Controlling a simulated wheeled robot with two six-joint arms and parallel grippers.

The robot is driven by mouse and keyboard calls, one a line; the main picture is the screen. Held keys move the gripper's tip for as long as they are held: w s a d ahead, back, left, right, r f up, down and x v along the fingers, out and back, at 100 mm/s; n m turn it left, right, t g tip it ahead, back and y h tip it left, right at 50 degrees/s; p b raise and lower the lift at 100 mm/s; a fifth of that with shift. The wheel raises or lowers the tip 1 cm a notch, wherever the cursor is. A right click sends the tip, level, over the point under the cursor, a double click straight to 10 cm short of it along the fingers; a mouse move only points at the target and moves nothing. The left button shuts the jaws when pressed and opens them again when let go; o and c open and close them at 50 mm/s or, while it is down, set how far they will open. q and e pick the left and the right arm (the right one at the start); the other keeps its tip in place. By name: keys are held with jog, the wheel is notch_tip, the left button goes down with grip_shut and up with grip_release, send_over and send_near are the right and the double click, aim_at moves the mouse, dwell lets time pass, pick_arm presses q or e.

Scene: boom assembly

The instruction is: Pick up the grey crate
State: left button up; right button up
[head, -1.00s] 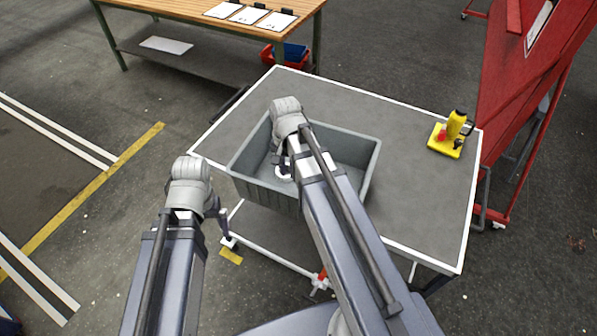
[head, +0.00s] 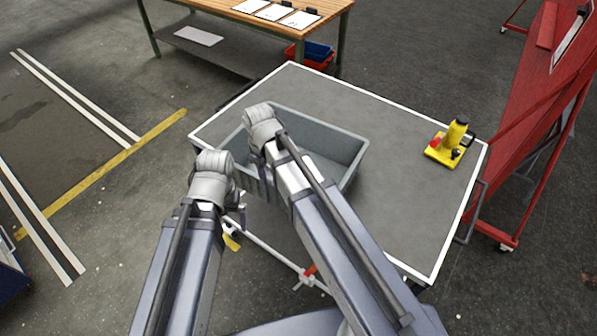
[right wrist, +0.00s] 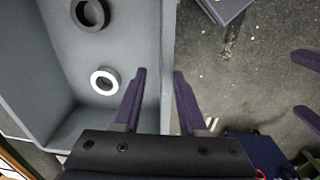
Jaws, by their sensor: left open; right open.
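The grey crate (head: 325,140) stands open-topped on the trolley table, partly hidden by my right arm. In the right wrist view the crate (right wrist: 125,30) holds a dark ring (right wrist: 90,14) and a white ring (right wrist: 104,81). My right gripper (right wrist: 159,74) is open, with one finger over the inside of the crate and the other outside, on either side of its wall. The wall is not gripped. My left gripper (head: 238,208) is beside the crate's near left corner, its jaws mostly hidden in the head view. Its open purple fingers (right wrist: 293,82) show in the right wrist view, apart from the crate.
The trolley table (head: 410,210) has a white edge and free room right of the crate. A yellow tool (head: 450,145) stands at its right. A red rack (head: 530,120) is beyond, and a wooden workbench (head: 220,22) is at the back.

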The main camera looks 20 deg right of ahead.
aim_at(271, 198)
pick_arm(q)
jog(key=shift+w+d+f+b, duration=0.2)
jog(key=shift+d+f+b, duration=0.15)
jog(key=shift+f, duration=0.2)
pick_arm(e)
jog(key=shift+w+f+n, duration=0.3)
jog(key=shift+f+n, duration=0.2)
jog(key=shift+f, duration=0.1)
jog(key=shift+s, duration=0.1)
notch_tip(271, 198, down, 3)
jog(key=b, duration=0.2)
jog(key=shift+r+b, duration=0.1)
jog(key=shift+b, duration=0.25)
pick_arm(q)
notch_tip(271, 198, down, 3)
jog(key=shift+r, duration=0.2)
pick_arm(e)
jog(key=shift+r, duration=0.1)
jog(key=f+b, duration=0.5)
jog(key=shift+a+f, duration=0.2)
pick_arm(q)
notch_tip(271, 198, down, 5)
jog(key=shift+f, duration=0.1)
pick_arm(e)
jog(key=shift+r, duration=0.1)
jog(key=shift+c, duration=0.2)
grip_shut()
